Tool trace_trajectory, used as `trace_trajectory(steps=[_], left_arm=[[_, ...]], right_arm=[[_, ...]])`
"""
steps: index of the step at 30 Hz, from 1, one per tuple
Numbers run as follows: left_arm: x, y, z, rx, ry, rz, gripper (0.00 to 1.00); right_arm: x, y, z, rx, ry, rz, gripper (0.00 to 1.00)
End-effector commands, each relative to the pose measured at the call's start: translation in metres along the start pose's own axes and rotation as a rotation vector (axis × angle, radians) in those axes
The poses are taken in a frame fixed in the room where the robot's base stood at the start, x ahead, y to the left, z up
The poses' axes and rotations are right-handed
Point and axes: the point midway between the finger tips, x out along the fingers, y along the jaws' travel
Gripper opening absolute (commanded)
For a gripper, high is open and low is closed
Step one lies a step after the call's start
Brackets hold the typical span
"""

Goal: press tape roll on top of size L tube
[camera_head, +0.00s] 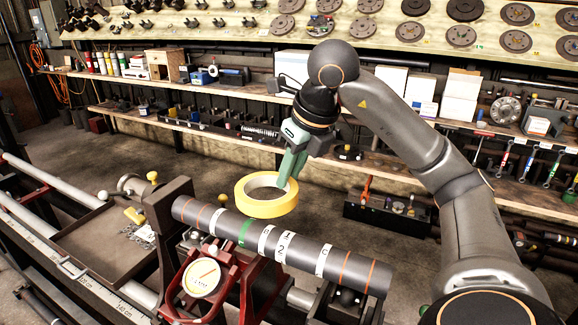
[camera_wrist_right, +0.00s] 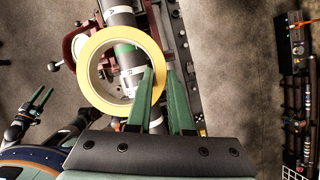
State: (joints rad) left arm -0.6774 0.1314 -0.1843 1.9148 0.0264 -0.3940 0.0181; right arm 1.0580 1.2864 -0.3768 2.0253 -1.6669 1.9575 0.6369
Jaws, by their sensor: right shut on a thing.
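The yellow tape roll (camera_head: 265,209) is held by its rim in my right gripper (camera_head: 286,178), which is shut on it. It hangs roughly level just behind and above the tube. The dark tube (camera_head: 303,256) lies nearly horizontal on the stand, with white label bands, a green band and orange lines. In the right wrist view the roll (camera_wrist_right: 85,75) overlaps the tube (camera_wrist_right: 121,18), seen partly through its hole, and my gripper (camera_wrist_right: 161,76) grips its right side. My left gripper (camera_wrist_right: 40,98) shows there with its green fingers apart and empty.
A red stand with a round dial (camera_head: 203,278) is under the tube. A metal tray (camera_head: 105,240) lies to the left on the lathe bed. Shelves (camera_head: 200,125) with tools and boxes line the back. Open floor lies between lathe and shelves.

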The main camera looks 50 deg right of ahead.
Motion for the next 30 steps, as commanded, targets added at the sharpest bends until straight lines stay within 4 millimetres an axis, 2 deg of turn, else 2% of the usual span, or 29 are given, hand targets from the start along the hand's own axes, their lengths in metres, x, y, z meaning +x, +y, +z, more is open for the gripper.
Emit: trace_trajectory(steps=[14,30], left_arm=[[0.002,0.0,0.004,0.0,-0.003,0.0,0.5],[0.024,-0.002,0.028,-0.001,-0.003,0.0,0.5]], right_arm=[[0.003,0.0,0.0,-0.008,-0.008,0.005,0.0],[0.038,0.0,-0.015,-0.008,-0.008,0.004,0.0]])
